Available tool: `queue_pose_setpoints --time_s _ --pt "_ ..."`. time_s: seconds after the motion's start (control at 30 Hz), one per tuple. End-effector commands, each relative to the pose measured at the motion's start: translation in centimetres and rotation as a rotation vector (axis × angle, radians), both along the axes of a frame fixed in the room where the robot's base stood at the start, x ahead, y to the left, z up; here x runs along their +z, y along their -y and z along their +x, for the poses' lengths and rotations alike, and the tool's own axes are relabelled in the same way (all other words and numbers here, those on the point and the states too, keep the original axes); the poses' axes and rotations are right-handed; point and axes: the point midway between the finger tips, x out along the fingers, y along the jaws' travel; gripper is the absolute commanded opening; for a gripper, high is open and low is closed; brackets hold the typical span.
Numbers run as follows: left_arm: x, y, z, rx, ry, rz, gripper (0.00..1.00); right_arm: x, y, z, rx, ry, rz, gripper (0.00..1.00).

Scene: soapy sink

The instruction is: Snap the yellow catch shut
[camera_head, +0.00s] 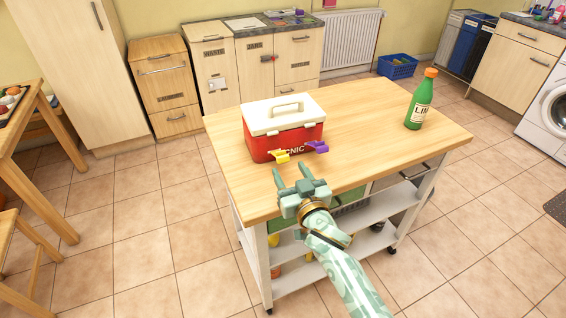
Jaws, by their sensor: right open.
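I cannot tell exactly how far the yellow catch stands from the box wall. My left gripper is out of view.
A green bottle (419,100) with an orange cap stands at the right end of the table top (370,115). The table top between bottle and box is clear. Shelves lie below. A blue basket (397,66) is on the floor behind.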

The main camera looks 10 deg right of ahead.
Motion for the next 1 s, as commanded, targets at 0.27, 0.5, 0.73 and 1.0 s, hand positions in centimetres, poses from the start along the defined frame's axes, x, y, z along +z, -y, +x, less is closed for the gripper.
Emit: queue_pose_setpoints --time_s 0.27,0.5,0.73,1.0 --pt "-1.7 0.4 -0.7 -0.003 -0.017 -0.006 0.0 -0.3 -1.2 4.6 0.001 -0.001 0.0 0.51" --pt "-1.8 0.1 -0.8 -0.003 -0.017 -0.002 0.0 -0.1 -1.4 5.5 0.0 -0.002 0.0 0.51" --pt "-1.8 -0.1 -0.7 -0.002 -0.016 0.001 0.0 0.0 -1.4 5.5 0.0 -0.001 0.0 0.32" --pt "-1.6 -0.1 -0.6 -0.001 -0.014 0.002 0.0 0.1 -1.4 5.4 0.0 -0.004 -0.001 0.0"
